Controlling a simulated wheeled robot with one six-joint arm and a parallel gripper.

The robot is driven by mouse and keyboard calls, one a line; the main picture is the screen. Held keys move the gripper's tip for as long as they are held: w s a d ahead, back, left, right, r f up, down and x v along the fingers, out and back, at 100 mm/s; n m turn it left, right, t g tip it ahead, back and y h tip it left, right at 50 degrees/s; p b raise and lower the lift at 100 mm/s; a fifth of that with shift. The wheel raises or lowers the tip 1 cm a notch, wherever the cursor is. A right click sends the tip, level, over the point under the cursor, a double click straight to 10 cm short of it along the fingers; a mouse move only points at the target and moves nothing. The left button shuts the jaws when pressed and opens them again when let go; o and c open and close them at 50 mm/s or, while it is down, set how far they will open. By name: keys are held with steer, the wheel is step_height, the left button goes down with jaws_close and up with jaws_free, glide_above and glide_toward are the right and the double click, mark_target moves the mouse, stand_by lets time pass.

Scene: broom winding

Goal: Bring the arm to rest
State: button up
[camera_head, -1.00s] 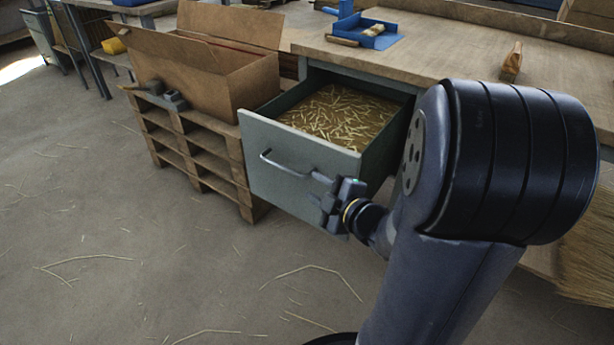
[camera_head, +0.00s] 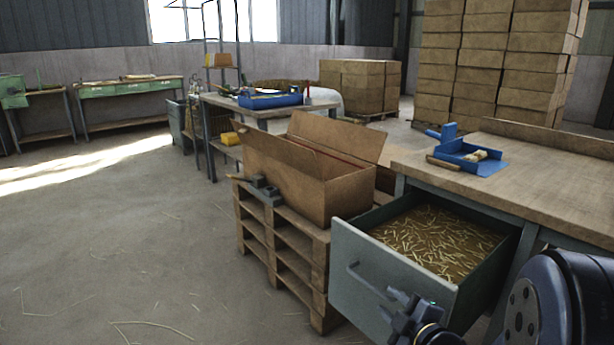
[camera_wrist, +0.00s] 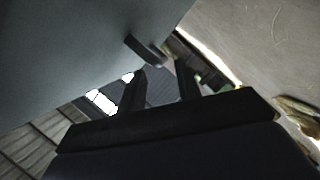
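The grey-green drawer (camera_head: 345,285) under the workbench is pulled open and full of straw pieces (camera_head: 435,240). Its bar handle (camera_head: 365,279) is on the front panel. My gripper (camera_head: 398,312) is at the right end of this handle, close to the panel, and the lower edge of the picture cuts off part of it. In the wrist view my gripper (camera_wrist: 162,75) shows two fingers apart with a gap between them. A dark bar, likely the handle (camera_wrist: 146,50), lies just past the fingertips by the drawer panel (camera_wrist: 80,45). Whether they touch is unclear.
An open cardboard box (camera_head: 340,190) stands on stacked pallets (camera_head: 285,255) left of the drawer. The workbench (camera_head: 550,185) holds a blue tray (camera_head: 470,158). A second table (camera_head: 225,102) stands behind. The floor (camera_head: 130,255) at the left is clear apart from loose straw.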

mark_target(387, 298)
steer(key=b+x, duration=0.1)
steer(key=x, duration=0.4)
steer(key=shift+a+f, duration=0.1)
steer(key=shift+w, duration=0.2)
steer(key=shift+w+d, duration=0.1)
steer(key=shift+d, duration=0.15)
